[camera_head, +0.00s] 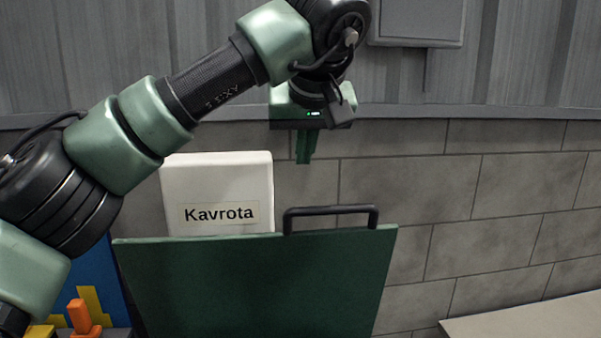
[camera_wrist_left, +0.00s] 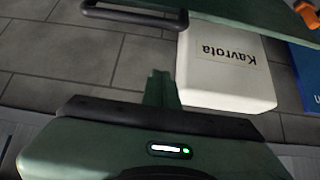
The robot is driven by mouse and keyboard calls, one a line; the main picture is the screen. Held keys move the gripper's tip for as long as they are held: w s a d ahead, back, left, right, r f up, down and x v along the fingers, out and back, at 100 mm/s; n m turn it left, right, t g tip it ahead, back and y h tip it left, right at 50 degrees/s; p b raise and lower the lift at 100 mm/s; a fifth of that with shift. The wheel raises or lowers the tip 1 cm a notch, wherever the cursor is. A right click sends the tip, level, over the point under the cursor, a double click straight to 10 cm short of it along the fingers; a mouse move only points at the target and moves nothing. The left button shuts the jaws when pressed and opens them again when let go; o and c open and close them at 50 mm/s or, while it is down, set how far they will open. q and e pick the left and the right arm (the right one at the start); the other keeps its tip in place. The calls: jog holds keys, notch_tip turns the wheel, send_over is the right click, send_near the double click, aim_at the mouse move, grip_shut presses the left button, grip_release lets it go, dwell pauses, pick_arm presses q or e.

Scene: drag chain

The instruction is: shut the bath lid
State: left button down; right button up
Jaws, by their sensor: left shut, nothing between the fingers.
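The bath lid (camera_head: 255,280) is a dark green panel with a black bar handle (camera_head: 331,211) along its top edge. It stands raised, its broad face toward the head camera. My left gripper (camera_head: 306,157) points down, shut and empty, above the handle in the head view and apart from it. In the left wrist view the gripper fingers (camera_wrist_left: 161,88) show below the lid edge (camera_wrist_left: 250,14) and the handle (camera_wrist_left: 135,16), with a gap between. The bath under the lid is not visible. My right gripper is not in view.
A white container labelled Kavrota (camera_head: 217,180) stands behind the lid, close beside my left fingers in the wrist view. A blue and yellow item (camera_head: 100,285) and an orange piece (camera_head: 82,316) are at lower left. A grey block wall (camera_head: 400,190) is behind; a pale surface (camera_head: 530,320) is lower right.

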aim_at(302, 208)
pick_arm(q)
jog(key=shift+w+f, duration=0.2)
jog(key=shift+f, duration=0.15)
jog(key=f+p, duration=0.1)
jog(key=f, duration=0.1)
jog(key=w+f+p, duration=0.1)
jog(key=f, duration=0.2)
jog(key=f+p, duration=0.2)
jog(key=shift+w+a+f, duration=0.15)
jog(key=shift+w+a, duration=0.05)
jog(key=shift+w, duration=0.2)
jog(key=shift+s+d, duration=0.1)
jog(key=shift+s, duration=0.4)
jog(key=shift+w+f, duration=0.2)
jog(key=shift+w, duration=0.05)
